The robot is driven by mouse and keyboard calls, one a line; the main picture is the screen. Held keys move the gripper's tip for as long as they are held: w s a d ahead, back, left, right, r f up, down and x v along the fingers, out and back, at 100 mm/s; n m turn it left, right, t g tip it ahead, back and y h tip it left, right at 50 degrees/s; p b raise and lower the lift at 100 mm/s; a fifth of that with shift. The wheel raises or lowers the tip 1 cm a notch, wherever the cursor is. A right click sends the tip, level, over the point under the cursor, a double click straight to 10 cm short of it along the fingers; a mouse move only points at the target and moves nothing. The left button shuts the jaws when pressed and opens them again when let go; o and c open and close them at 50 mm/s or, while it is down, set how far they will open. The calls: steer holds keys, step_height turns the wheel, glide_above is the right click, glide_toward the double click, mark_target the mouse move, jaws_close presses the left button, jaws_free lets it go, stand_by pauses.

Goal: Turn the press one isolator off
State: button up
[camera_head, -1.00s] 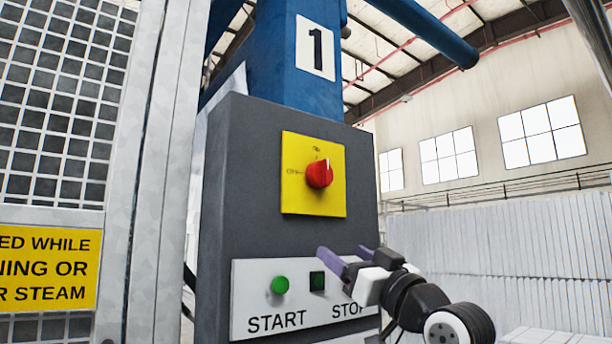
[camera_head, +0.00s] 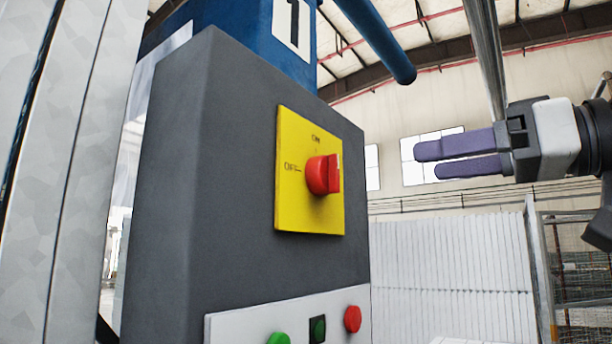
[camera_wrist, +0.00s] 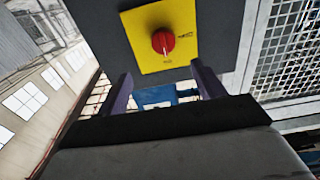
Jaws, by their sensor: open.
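The press one isolator is a red rotary knob (camera_head: 323,175) on a yellow plate (camera_head: 290,205), fixed to a dark grey control box (camera_head: 240,150). The plate is marked ON at the top and OFF at the left. The knob's grip ridge stands about upright, in line with the ON mark. My gripper (camera_head: 428,161) is to the right of the knob, apart from it, with its purple fingers pointing left and nothing between them. In the wrist view the knob (camera_wrist: 163,41) is beyond the two spread fingertips, near the top of the picture.
Below the isolator is a white panel (camera_head: 250,322) with a green button (camera_head: 278,339), a dark square (camera_head: 318,329) and a red button (camera_head: 352,319). The blue press column (camera_head: 245,40) with its number 1 sign rises behind. A grey post (camera_head: 80,150) stands at left.

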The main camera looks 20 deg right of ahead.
mark_target(338, 174)
steer(key=p+x, duration=0.1)
steer(key=x, duration=1.2)
steer(key=shift+a, duration=0.35)
steer(key=shift+s, duration=0.1)
steer(key=shift+c, duration=0.3)
steer(key=c, duration=0.9)
steer(key=shift+p, duration=0.3)
